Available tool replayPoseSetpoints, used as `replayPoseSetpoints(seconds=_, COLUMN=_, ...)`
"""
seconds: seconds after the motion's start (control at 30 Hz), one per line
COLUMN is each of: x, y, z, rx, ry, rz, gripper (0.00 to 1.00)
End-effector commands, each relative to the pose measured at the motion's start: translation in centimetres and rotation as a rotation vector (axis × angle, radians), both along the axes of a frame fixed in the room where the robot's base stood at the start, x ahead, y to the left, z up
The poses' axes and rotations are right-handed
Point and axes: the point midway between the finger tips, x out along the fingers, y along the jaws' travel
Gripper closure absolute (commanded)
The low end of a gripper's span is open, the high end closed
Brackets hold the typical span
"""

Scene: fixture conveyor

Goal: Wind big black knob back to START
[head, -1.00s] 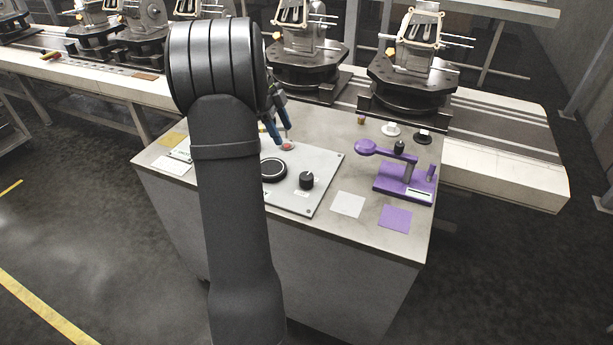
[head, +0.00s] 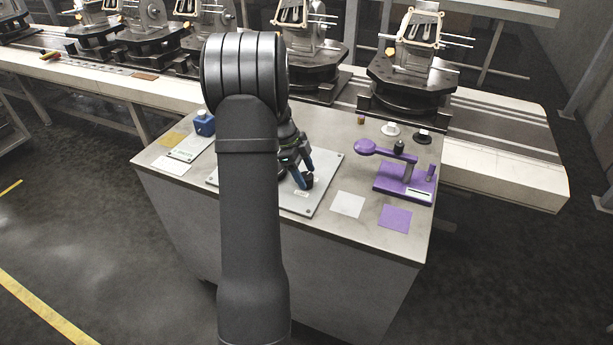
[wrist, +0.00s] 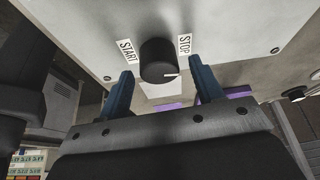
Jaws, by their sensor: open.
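The black knob (wrist: 158,58) stands on the pale panel (wrist: 85,30), between a START label (wrist: 126,51) on its left and a STOP label (wrist: 184,46) on its right in the wrist view. A short white line on the knob's face lies on the right, STOP side. My gripper (wrist: 161,68) is open, one blue finger on each side of the knob, with gaps visible between them and the knob. In the head view my gripper (head: 301,181) is low at the knob (head: 309,182), which it partly hides. Whether the tips reach down beside the knob is unclear.
A purple lever device (head: 405,178) stands right of the panel. A white square (head: 348,204) and a purple square (head: 396,218) lie flat in front of it. A blue object (head: 204,123) stands at the table's left. The conveyor (head: 510,150) with fixtures runs behind.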

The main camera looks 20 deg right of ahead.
Motion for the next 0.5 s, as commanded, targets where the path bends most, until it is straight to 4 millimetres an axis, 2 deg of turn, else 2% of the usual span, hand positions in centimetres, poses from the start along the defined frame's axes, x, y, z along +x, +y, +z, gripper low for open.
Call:
replayPoseSetpoints(seconds=0.2, x=-0.4, y=-0.43, z=-1.44, rx=0.0, ry=0.0, rz=0.0, gripper=0.4)
replayPoseSetpoints(seconds=0.47, x=-0.4, y=-0.46, z=-1.53, rx=-0.001, ry=-0.001, rz=0.0, gripper=0.4)
replayPoseSetpoints(seconds=0.5, x=-0.4, y=-0.46, z=-1.53, rx=-0.001, ry=-0.001, rz=0.0, gripper=0.46)
